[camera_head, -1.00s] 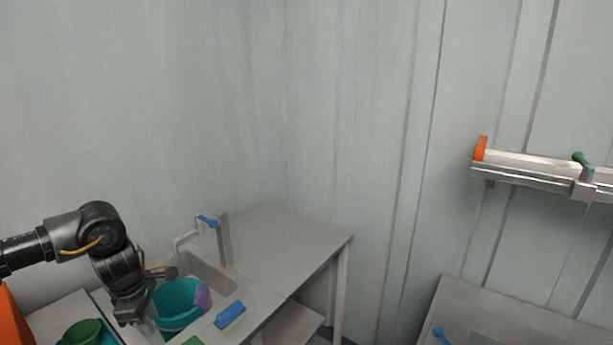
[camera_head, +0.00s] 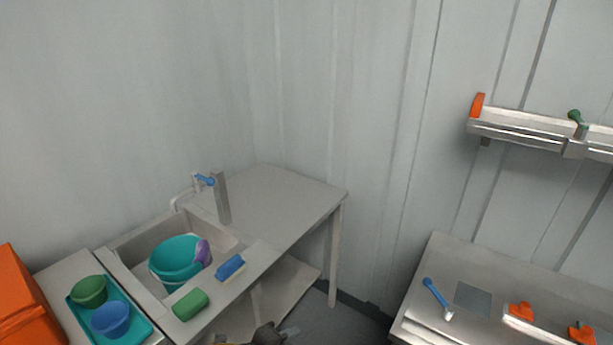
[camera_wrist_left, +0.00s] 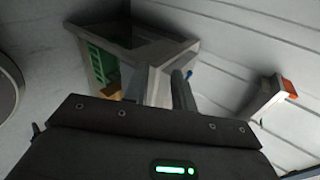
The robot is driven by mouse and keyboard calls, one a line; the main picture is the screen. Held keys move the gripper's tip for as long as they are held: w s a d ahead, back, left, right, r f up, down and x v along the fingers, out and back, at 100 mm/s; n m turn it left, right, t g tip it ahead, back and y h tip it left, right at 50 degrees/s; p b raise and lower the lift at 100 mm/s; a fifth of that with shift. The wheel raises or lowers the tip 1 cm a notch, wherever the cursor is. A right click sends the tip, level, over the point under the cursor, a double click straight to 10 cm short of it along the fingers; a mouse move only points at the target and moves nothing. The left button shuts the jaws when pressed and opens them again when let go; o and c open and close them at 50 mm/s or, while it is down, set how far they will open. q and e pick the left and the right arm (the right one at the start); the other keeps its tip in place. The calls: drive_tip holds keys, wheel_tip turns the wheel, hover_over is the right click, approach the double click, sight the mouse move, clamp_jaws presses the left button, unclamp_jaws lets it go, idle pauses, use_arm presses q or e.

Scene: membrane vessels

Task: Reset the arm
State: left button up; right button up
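A dark part of my left arm (camera_head: 268,335) shows at the bottom edge of the head view, with a small grey tip beside it. It is low, in front of the sink counter, and touches nothing that I can make out. In the left wrist view, the dark wrist housing fills the bottom. Grey finger-like shapes (camera_wrist_left: 180,92) rise above it, and I cannot tell whether they are apart or together. No held object shows. My right gripper is in neither view.
The sink counter (camera_head: 285,200) holds a teal bucket (camera_head: 172,262), a blue brush (camera_head: 230,267) and a green sponge (camera_head: 190,304). A teal tray (camera_head: 135,325) with bowls is at left, beside an orange box (camera_head: 22,300). A bench (camera_head: 445,265) and wall rail (camera_head: 520,138) are at right.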

use_arm(q)
drive_tip(key=s+a+f+n+g+y, duration=0.3)
drive_tip(key=s+a+f+n+y, duration=0.15)
drive_tip(key=s+a+n, duration=0.65)
drive_tip(key=s+a+f+n+g+y, duration=0.25)
drive_tip(key=s+a+f+n, duration=0.25)
drive_tip(key=s+a+n, duration=0.7)
wheel_tip(320, 180, down, 32)
drive_tip(key=d+n+b, duration=0.1)
drive_tip(key=d+b, duration=0.2)
drive_tip(key=b, duration=0.3)
drive_tip(key=s+a+f+g+b, duration=0.2)
drive_tip(key=s+a+f+b, duration=0.1)
drive_tip(key=s+f, duration=1.3)
wheel_tip(320, 180, down, 4)
drive_tip(key=shift+r+b, duration=0.1)
drive_tip(key=shift+b, duration=0.4)
